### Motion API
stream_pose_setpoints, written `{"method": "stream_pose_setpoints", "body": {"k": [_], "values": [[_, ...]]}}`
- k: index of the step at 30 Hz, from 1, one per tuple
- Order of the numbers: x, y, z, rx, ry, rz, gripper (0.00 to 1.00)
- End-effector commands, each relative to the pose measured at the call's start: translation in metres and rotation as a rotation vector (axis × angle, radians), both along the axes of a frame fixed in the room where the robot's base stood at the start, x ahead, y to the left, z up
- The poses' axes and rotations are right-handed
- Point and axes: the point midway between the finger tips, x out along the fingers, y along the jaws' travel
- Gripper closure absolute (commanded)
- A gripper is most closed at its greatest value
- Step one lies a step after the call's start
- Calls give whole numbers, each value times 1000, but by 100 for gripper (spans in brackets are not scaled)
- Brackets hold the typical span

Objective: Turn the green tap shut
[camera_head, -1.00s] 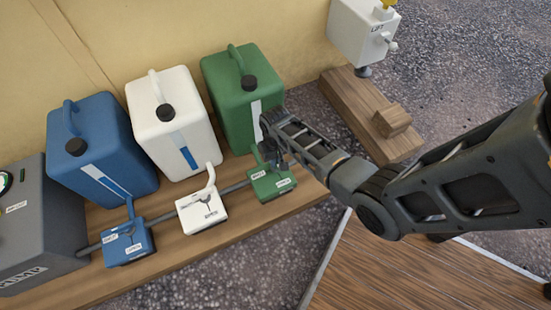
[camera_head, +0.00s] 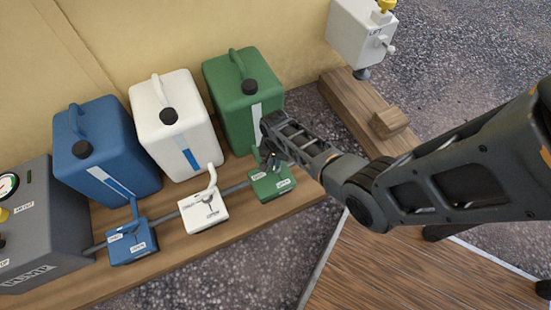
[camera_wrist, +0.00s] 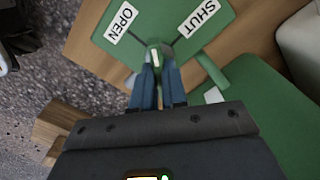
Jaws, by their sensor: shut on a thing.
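The green tap (camera_head: 272,190) is a small green box on the plank in front of the green canister (camera_head: 232,104). It also fills the top of the wrist view (camera_wrist: 165,18), with an OPEN label at left and a SHUT label at right. My gripper (camera_head: 268,158) is at the tap's top. In the wrist view my gripper (camera_wrist: 157,72) is shut on the green tap handle (camera_wrist: 155,54), which sits between the two labels. The fingers hide part of the handle, so its exact angle is hard to tell.
A white tap (camera_head: 203,212) and a blue tap (camera_head: 131,242) stand to the left on the same pipe, before white (camera_head: 178,115) and blue (camera_head: 108,150) canisters. A grey pump (camera_head: 45,225) is at far left. A white LIFT box (camera_head: 355,38) is at back right.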

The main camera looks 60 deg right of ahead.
Motion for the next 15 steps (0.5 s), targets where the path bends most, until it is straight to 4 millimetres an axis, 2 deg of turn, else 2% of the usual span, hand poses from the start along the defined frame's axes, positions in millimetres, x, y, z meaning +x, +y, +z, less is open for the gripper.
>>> {"method": "stream_pose_setpoints", "body": {"k": [15], "values": [[0,1,0,0,-1,-486,100]]}}
